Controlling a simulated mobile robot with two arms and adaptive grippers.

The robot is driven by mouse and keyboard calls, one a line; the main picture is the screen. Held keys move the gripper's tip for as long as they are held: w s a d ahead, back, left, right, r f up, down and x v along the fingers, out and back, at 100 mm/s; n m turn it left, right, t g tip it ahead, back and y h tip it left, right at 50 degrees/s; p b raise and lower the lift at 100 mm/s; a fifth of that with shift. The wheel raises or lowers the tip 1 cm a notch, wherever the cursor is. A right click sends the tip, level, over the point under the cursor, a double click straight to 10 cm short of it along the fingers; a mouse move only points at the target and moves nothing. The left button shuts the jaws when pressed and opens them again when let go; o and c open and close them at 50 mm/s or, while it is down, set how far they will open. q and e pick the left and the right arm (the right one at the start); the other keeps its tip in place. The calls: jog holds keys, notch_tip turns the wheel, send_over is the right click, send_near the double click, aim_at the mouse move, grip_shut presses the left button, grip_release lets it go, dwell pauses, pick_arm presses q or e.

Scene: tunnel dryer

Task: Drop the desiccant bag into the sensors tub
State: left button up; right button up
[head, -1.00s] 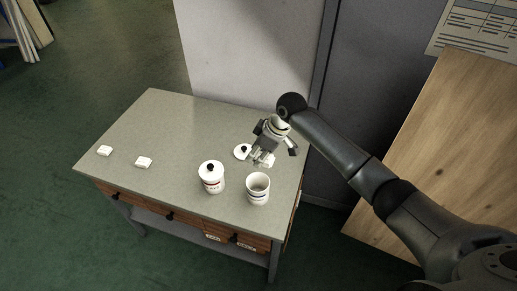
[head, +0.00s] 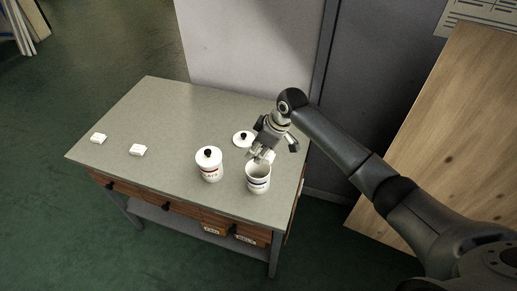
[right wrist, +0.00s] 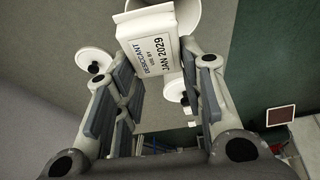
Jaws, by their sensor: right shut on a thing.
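An open white tub (head: 258,183) with a dark blue band stands near the table's front right; its lettering is too small to read. My right gripper (head: 262,155) is just above and behind its mouth, shut on the white desiccant bag (right wrist: 150,45). In the right wrist view the bag's label reads DESICCANT and JAN 2029, and part of a white tub's rim (right wrist: 190,10) shows behind it. A white lid (head: 242,139) with a black knob lies on the table behind the open tub. My left gripper is not in view.
A lidded white tub (head: 209,170) with a red-marked label stands left of the open one. Two small white packets (head: 138,150) (head: 98,138) lie on the left of the grey table (head: 175,120). Drawers line its front. A wooden board (head: 440,130) leans at the right.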

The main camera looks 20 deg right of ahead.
aim_at(273, 156)
jog(key=o, duration=1.1)
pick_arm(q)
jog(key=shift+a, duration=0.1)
pick_arm(e)
jog(key=v, duration=1.2)
jog(key=shift+w, duration=0.1)
